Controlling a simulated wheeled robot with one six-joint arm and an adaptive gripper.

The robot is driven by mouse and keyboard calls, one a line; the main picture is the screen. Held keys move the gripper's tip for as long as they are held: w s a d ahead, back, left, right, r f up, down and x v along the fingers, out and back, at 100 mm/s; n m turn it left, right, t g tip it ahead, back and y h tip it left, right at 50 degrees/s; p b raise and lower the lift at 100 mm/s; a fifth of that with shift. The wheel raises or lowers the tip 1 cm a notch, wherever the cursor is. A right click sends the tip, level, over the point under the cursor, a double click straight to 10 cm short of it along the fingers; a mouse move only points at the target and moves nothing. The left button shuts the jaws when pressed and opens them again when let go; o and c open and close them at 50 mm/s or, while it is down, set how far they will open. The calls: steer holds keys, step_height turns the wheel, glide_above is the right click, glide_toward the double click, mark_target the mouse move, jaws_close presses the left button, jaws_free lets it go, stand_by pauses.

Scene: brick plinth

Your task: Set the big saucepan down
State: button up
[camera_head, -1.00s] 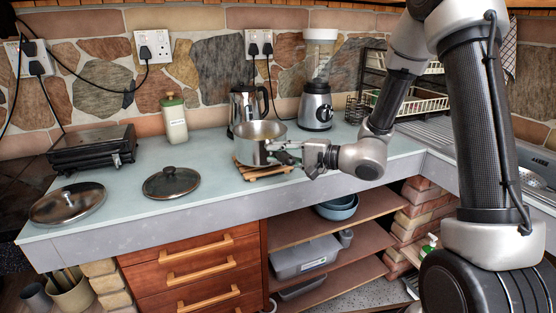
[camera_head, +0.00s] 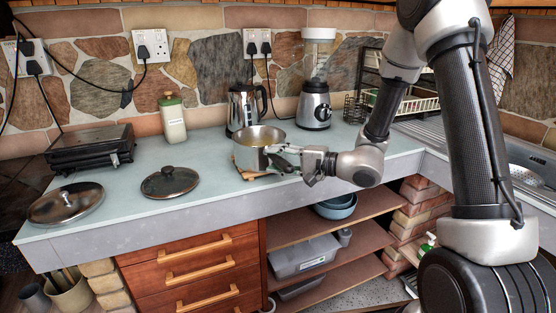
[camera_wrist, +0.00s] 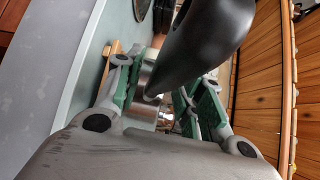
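The big saucepan (camera_head: 252,157) is a shiny steel pot, upright on a small wooden trivet (camera_head: 247,175) on the counter. It appears to rest on the trivet, though the contact is mostly hidden. My gripper (camera_head: 283,160) is at its right side. In the wrist view, the pan's dark handle (camera_wrist: 205,45) passes over the gap between my green-padded fingers (camera_wrist: 160,100). The fingers stand apart, with space beside the handle, so my gripper looks open. A strip of the steel pan (camera_wrist: 146,75) shows beyond the fingers.
A kettle (camera_head: 243,108) and a blender (camera_head: 314,105) stand close behind the pan. Two lids (camera_head: 170,182) (camera_head: 66,203), a green-topped jar (camera_head: 173,118) and a black grill (camera_head: 90,150) are to the left. A dish rack (camera_head: 410,105) is at right. The counter's middle is clear.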

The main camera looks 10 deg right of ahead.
steer(key=v, duration=1.2)
steer(key=s+d+r+n+g+h, duration=0.1)
steer(key=s+n+g+h, duration=0.2)
steer(key=s, duration=0.6)
steer(key=s+r+n+g+h, duration=0.25)
steer(key=s+g, duration=0.25)
steer(key=s, duration=0.4)
steer(key=s+d+r+n+t+h, duration=0.1)
steer(key=d+r+t+h, duration=0.1)
steer(key=d, duration=0.6)
steer(key=s+d+r+n+t+h, duration=0.1)
steer(key=s+d+r+h, duration=0.1)
steer(key=d+r+h, duration=0.2)
steer(key=d+h, duration=0.3)
steer(key=d, duration=0.1)
steer(key=shift+s+d+r+t, duration=0.2)
steer(key=shift+d+t, duration=0.1)
steer(key=shift+t, duration=0.1)
